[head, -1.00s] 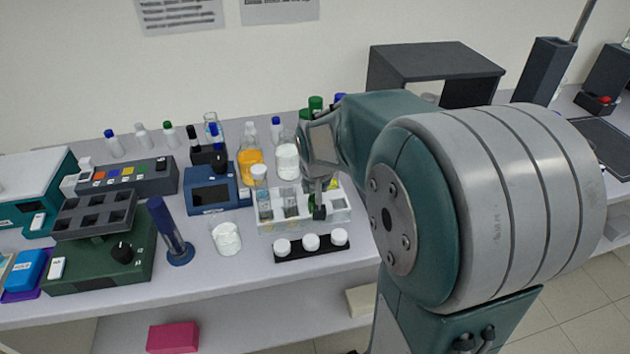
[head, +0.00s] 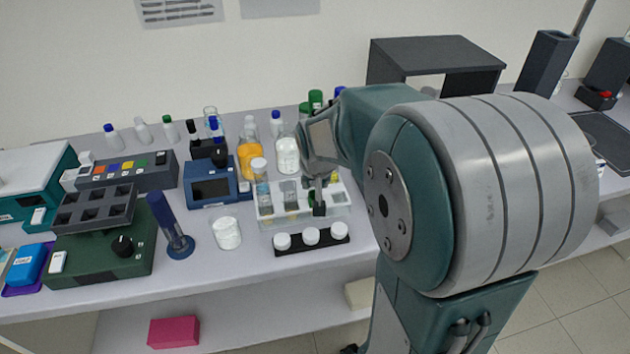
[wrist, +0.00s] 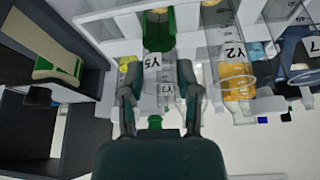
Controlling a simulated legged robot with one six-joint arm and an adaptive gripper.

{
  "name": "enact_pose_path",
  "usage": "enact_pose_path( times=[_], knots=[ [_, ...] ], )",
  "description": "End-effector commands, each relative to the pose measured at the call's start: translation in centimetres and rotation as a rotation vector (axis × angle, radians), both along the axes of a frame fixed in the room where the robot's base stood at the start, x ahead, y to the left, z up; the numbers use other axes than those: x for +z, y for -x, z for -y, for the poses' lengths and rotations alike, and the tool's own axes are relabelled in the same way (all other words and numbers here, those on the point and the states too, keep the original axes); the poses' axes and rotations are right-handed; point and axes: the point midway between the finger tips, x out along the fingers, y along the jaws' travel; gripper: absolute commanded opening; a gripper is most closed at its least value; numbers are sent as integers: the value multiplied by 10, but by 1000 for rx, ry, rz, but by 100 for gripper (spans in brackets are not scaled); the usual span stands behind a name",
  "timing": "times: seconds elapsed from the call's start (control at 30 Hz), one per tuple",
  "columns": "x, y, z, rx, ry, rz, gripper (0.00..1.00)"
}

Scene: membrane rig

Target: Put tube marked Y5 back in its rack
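The tube marked Y5 (wrist: 152,64) has a green section above its label in the wrist view. I cannot tell how far the tube is seated. In the head view, my gripper (head: 319,203) is at the right half of the rack (head: 338,216), and my wrist hides most of the tube.
A tube marked Y2 (wrist: 233,55) with amber contents stands close to the right of my gripper. A black strip with white-capped jars (head: 312,247) lies in front of the rack. Behind are an orange bottle (head: 250,165) and a white jar (head: 288,157). A beaker (head: 226,233) stands left.

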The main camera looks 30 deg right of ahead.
Motion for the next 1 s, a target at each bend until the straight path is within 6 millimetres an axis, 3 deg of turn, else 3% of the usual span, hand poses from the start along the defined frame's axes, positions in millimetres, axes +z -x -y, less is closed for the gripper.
enact_pose_path(
  times=[0.53, 1.0],
  knots=[
    [7, 3, -1, 0, 0, 1, 78],
    [90, 34, -16, 1, 2, 4, 78]
  ],
)
